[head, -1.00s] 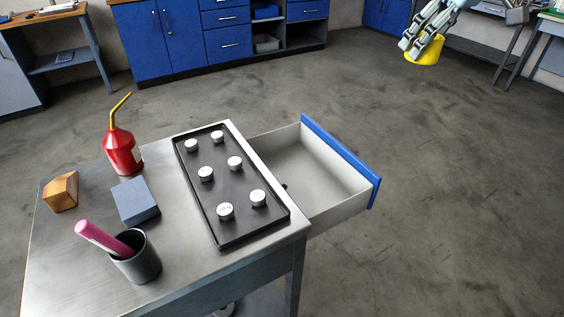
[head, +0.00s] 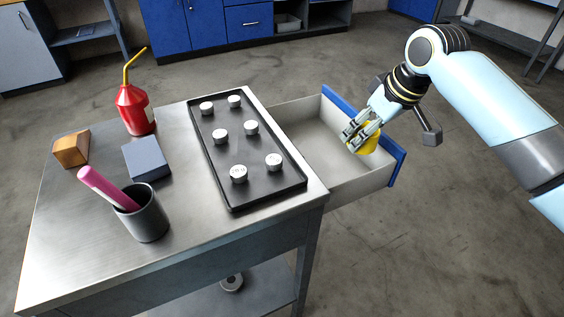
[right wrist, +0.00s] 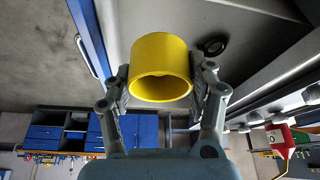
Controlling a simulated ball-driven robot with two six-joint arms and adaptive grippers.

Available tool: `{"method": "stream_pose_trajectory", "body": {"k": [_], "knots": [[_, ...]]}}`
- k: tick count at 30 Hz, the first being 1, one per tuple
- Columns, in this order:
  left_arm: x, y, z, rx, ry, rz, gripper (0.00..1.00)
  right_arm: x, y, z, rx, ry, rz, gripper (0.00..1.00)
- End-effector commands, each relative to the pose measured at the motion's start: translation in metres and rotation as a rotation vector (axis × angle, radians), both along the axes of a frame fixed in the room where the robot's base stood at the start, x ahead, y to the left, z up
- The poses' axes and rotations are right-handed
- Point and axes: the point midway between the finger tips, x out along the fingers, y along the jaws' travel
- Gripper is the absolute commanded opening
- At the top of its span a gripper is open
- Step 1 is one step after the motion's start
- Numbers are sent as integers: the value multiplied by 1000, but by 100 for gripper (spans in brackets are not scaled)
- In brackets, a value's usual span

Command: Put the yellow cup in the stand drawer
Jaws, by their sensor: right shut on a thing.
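The yellow cup (head: 367,146) is between the fingers of my right gripper (head: 362,135), which is shut on it. In the head view the cup shows over the open stand drawer (head: 305,133), near its blue front; I cannot tell its exact height. The right wrist view shows the yellow cup (right wrist: 160,66) held between both fingers of the right gripper (right wrist: 160,80), its opening facing the camera. The drawer is pulled out from the right side of the metal stand (head: 180,230). My left gripper is not in view.
On the stand are a black tray (head: 235,200) with several white weights, a red oil can (head: 136,108), a blue-grey block (head: 146,158), a wooden block (head: 71,149) and a dark pot (head: 148,222) with a pink stick.

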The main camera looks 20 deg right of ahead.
Motion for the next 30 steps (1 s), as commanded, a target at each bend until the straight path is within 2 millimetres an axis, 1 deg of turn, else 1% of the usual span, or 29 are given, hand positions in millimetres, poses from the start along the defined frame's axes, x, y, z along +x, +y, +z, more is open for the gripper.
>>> {"method": "stream_pose_trajectory", "body": {"k": [1, 3, 5, 7, 12, 15, 20, 26, 30], "knots": [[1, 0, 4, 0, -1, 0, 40, 1, 14, 0, 7, -1, 8, 26], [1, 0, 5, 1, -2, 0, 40, 2, 25, -3, 4, -1, 19, 26], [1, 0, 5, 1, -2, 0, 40, 2, 32, -6, 2, 0, 24, 26], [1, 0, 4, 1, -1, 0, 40, 2, 36, -14, 0, 2, 26, 26], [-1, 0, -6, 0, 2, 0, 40, 1, 37, -50, 0, 4, 27, 26], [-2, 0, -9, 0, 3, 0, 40, 2, 37, -64, 0, 2, 28, 26], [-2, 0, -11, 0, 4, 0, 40, 2, 37, -76, -1, 1, 28, 26], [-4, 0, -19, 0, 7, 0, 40, 1, 36, -105, -1, 3, 28, 26], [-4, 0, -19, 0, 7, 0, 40, 2, 36, -107, -2, -2, 28, 26]]}}
